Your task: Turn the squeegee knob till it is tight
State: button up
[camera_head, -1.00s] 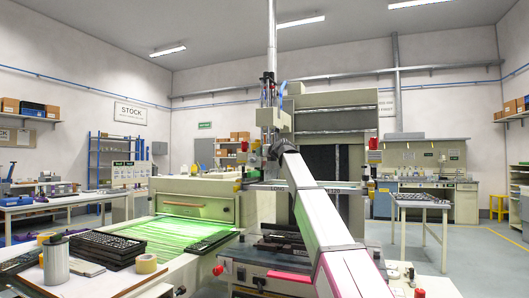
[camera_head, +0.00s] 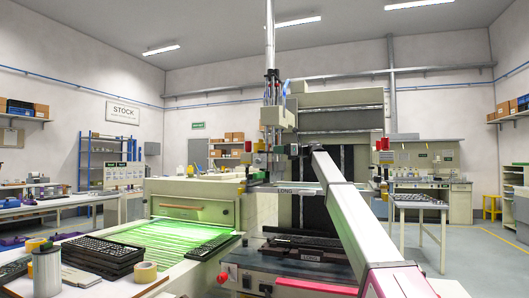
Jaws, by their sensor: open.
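The screen printing machine (camera_head: 340,118) stands ahead with a squeegee bar (camera_head: 320,187) labelled LONG across its front. I cannot tell which is the squeegee knob. My arm crosses from the lower right to the middle of the machine. My gripper (camera_head: 286,150) is small and dark at its far end, in front of the print head, between the two red knobs. It is open and appears apart from both; its fingers are hard to make out.
A green-lit dryer bed (camera_head: 165,240) lies to the left, with a black tray of keys (camera_head: 103,252), a metal can (camera_head: 46,270) and a tape roll (camera_head: 145,272) nearby. A side table (camera_head: 418,200) stands at right. Floor (camera_head: 475,255) is clear at right.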

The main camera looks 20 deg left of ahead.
aim_at(261, 153)
jog(key=a, duration=0.5)
jog(key=s+a, duration=0.1)
jog(key=a, duration=0.2)
jog(key=shift+s+a, duration=0.1)
jog(key=shift+a, duration=0.2)
jog(key=c, duration=0.9)
